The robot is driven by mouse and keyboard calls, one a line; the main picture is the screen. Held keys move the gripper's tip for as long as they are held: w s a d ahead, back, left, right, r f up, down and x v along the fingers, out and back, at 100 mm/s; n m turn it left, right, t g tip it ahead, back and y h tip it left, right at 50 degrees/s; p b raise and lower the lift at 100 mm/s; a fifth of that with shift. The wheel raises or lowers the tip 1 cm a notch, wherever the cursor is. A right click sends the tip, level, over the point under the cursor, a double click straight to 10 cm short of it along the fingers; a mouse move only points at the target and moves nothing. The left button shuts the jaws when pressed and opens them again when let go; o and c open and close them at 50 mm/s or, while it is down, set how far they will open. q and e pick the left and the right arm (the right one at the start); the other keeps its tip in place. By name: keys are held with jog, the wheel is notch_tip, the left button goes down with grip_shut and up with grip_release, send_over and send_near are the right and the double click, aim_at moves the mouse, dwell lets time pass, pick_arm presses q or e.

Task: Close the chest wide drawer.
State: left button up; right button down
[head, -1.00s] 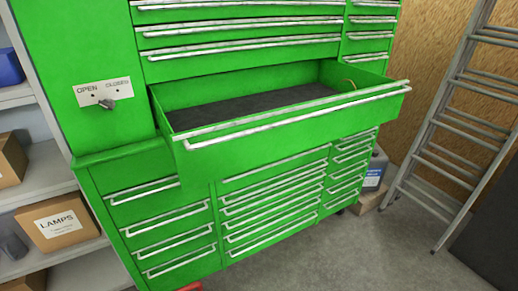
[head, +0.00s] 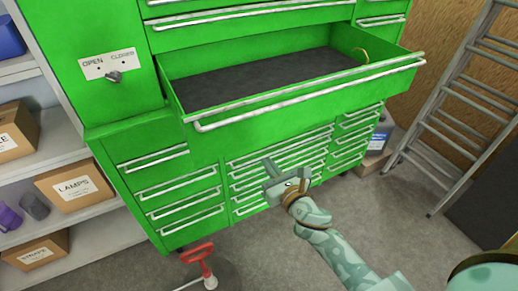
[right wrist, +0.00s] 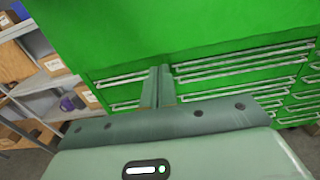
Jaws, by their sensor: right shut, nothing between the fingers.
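The chest wide drawer (head: 300,118) of the green tool chest is pulled well out, with its dark liner (head: 255,80) showing. Its long silver handle (head: 312,94) runs along the top of the front. A tan loop (head: 362,55) sits at the right end inside it. My right gripper (head: 268,170) is shut and empty. In the head view it appears below the drawer front, before the lower small drawers, apart from the handle. In the right wrist view the shut fingers (right wrist: 157,85) point at the green chest. My left gripper is not in view.
A lock plate marked OPEN and CLOSED (head: 112,66) is on the chest at left. Shelves with boxes (head: 75,187) stand at left, a ladder (head: 460,100) at right. A red-handled object (head: 198,262) stands on the floor in front.

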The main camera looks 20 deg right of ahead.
aim_at(254, 145)
jog(key=w, duration=0.6)
jog(key=shift+a, duration=0.25)
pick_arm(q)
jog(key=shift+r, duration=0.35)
